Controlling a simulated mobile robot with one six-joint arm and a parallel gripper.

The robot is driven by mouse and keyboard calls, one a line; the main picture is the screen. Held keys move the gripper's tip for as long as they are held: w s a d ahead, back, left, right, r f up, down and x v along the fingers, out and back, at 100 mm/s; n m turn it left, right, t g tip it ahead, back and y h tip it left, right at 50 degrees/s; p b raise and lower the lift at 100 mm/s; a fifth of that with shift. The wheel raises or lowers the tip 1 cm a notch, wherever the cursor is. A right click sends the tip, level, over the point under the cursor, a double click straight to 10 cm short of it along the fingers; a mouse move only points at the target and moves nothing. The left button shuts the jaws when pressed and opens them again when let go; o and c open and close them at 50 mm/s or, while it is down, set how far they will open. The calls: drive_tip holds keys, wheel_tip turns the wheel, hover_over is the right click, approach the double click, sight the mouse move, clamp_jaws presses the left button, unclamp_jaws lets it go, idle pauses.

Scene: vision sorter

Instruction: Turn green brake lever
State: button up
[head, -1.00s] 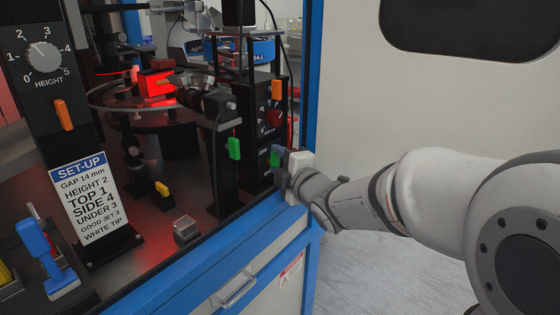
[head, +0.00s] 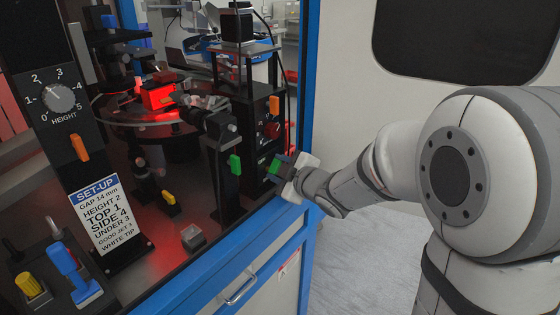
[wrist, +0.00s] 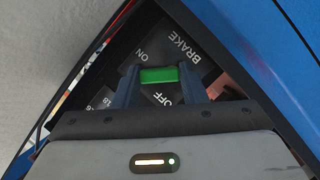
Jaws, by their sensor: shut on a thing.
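The green brake lever (wrist: 158,75) shows in the wrist view in front of a black plate lettered BRAKE, ON and OFF. It lies between the ON and OFF words in that picture. My gripper (wrist: 159,80) is shut on it, with one blue finger at each end of the green part. In the head view my gripper (head: 280,166) is tilted at the right front corner of the machine, and the green brake lever (head: 274,166) partly shows at its fingers. The lever's pivot is hidden.
Another green lever (head: 235,165) stands on a black post to the left. An orange lever (head: 274,105) and a red knob (head: 272,130) are above on the same panel. The blue frame post (head: 305,75) rises close behind my gripper. Open floor lies at the right.

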idle(0.3)
drive_tip(key=o, duration=1)
drive_tip(key=shift+s+d, duration=0.1)
drive_tip(key=v, duration=0.7)
drive_tip(key=shift+s+d+p, duration=0.15)
drive_tip(key=shift+s+p, duration=0.05)
drive_tip(key=shift+p, duration=0.15)
